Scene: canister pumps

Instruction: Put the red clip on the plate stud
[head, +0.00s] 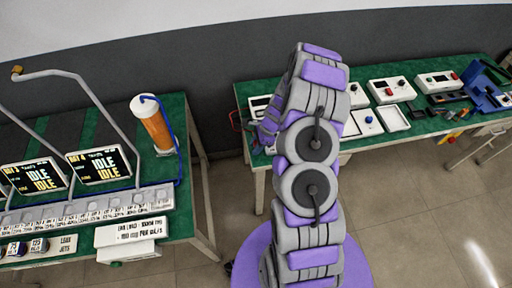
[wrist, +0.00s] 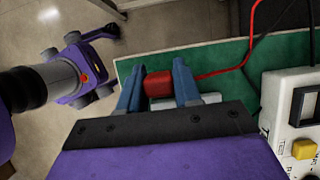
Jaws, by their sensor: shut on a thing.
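In the wrist view my gripper (wrist: 159,85) has its two blue fingers closed on the red clip (wrist: 158,84), one finger on each side of it. A red lead (wrist: 222,72) runs off to the right and up from the clip. The clip is over the green bench top near its edge. A pale flat piece (wrist: 211,99) shows partly behind the right finger and gripper body; I cannot tell if it is the plate. No stud can be made out. In the head view my arm hides the gripper and the clip.
A white box with a yellow button (wrist: 303,149) is right of my gripper. Another bench at left carries displays (head: 98,164) and an orange cylinder (head: 154,127).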

